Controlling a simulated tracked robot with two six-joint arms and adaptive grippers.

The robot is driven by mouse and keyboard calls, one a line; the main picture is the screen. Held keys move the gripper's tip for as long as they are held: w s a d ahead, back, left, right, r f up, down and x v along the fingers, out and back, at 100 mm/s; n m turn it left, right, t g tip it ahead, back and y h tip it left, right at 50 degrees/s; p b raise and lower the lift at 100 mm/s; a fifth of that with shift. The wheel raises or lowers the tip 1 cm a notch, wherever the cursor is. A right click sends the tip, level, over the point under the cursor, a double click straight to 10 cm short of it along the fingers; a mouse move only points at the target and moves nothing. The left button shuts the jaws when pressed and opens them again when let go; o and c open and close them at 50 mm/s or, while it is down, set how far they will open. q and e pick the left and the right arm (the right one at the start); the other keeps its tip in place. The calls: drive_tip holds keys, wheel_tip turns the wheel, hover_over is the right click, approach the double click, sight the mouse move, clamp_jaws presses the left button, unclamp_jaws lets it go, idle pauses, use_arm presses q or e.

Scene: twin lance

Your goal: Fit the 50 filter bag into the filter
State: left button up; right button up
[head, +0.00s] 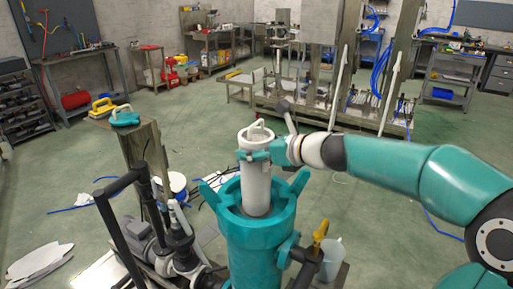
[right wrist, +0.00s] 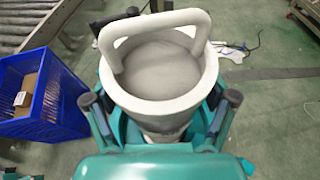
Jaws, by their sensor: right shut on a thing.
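The white filter bag (head: 256,187) is a pale upright cylinder with a white rim and a hoop handle (head: 259,128). My right gripper (head: 268,155) is shut on it just below the rim, coming in from the right. The bag stands above the teal filter (head: 254,248), and its lower end is within the filter's open mouth; how deep is hidden. In the right wrist view the bag's grey open inside (right wrist: 162,72) and handle show, with my right gripper's fingers (right wrist: 160,112) on either side. No size mark is legible. My left gripper is not in view.
A teal lid (head: 125,118) with a pale handle sits on a post left of the filter. Dark pipes and a pump (head: 140,235) stand close at the filter's left. A grey jug (head: 331,259) is at its right. A blue crate (right wrist: 38,95) shows in the wrist view.

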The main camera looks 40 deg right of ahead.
sight(256, 191)
drive_tip(key=shift+f+b, duration=6.65)
drive_tip(key=shift+f, duration=0.4)
drive_tip(key=shift+r+p, duration=0.25)
drive_tip(key=shift+p, duration=0.05)
